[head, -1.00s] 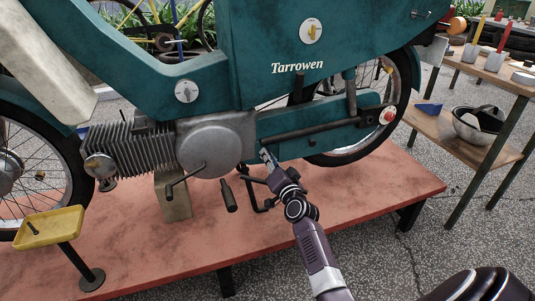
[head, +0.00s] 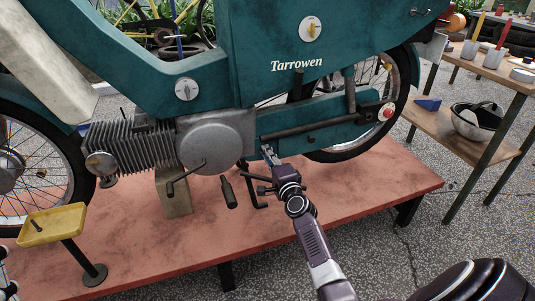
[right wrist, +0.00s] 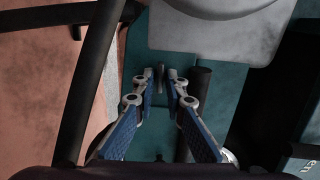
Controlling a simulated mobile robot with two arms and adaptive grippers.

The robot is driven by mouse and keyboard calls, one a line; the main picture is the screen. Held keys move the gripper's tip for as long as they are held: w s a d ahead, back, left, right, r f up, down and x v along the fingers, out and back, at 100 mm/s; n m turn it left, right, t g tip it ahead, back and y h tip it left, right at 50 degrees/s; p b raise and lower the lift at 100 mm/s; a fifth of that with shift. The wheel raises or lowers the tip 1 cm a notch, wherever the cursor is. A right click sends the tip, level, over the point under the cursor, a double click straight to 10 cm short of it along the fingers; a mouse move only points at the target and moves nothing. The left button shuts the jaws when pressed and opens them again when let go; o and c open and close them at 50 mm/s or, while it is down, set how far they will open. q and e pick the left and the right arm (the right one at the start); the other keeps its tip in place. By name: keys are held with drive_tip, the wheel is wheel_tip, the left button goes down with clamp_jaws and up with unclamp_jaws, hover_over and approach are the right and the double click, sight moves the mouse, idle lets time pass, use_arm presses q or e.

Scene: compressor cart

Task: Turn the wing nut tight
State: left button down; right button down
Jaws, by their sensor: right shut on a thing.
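My right gripper (head: 267,150) reaches up to the underside of the teal moped (head: 270,35), just right of its round grey engine cover (head: 208,147). In the right wrist view its two blue-padded fingers (right wrist: 160,76) close on a small grey upright piece (right wrist: 161,79) between the tips. This piece may be the wing nut; it is too small and dark to be sure. A yellowish wing-shaped knob on a white disc (head: 311,29) shows on the upper panel, away from the gripper. Part of what looks like my left gripper (head: 5,278) shows at the lower left edge.
A dark rod (right wrist: 88,80) and a black cylinder (right wrist: 200,85) run close beside the fingers. The pedal crank (head: 186,178) and stand legs hang nearby. The moped stands on a red platform (head: 330,215). A yellow tray (head: 50,226) is at left, a wooden bench (head: 480,145) at right.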

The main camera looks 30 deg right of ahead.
drive_tip(key=shift+d+m, duration=0.1)
drive_tip(key=shift+m, duration=0.2)
drive_tip(key=c, duration=2.1)
unclamp_jaws()
drive_tip(key=v, duration=1.2)
